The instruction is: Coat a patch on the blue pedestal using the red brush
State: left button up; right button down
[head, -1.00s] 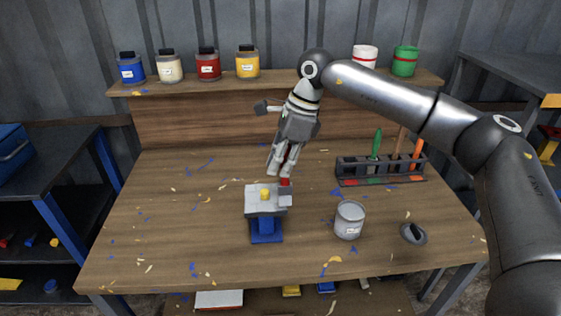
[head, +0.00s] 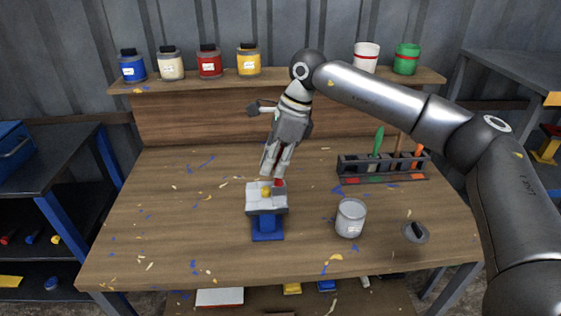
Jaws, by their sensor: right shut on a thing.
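The blue pedestal (head: 267,229) stands on the workbench and carries a light grey block (head: 267,202) with a small yellow spot (head: 266,191) on top. My right gripper (head: 270,170) is above the back of the block, pointing down and tilted. It is shut on the red brush (head: 279,182), which is mostly hidden by the fingers; a little red shows at the back right of the block's top. I cannot tell whether the bristles touch it. My left gripper is not in view.
An open grey can (head: 350,219) stands right of the pedestal, with its lid (head: 415,232) lying beside it. A brush rack (head: 382,166) stands behind them at the right. Paint jars line the back shelf (head: 300,78). The bench's left side is free apart from paint flecks.

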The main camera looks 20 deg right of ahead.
jog(key=shift+w+a, duration=1.1)
jog(key=shift+a, duration=2.75)
jog(key=shift+s+d+b, duration=0.15)
jog(key=shift+s+d, duration=0.3)
jog(key=shift+d, duration=1.15)
jog(key=shift+s+d+b, duration=0.1)
jog(key=shift+s+d, duration=0.4)
jog(key=shift+d, duration=1.05)
jog(key=shift+s+d+b, duration=0.15)
jog(key=shift+s+d, duration=0.3)
jog(key=shift+d, duration=1.15)
jog(key=shift+r+p, duration=1.8)
jog(key=shift+r, duration=0.7)
jog(key=shift+f, duration=0.1)
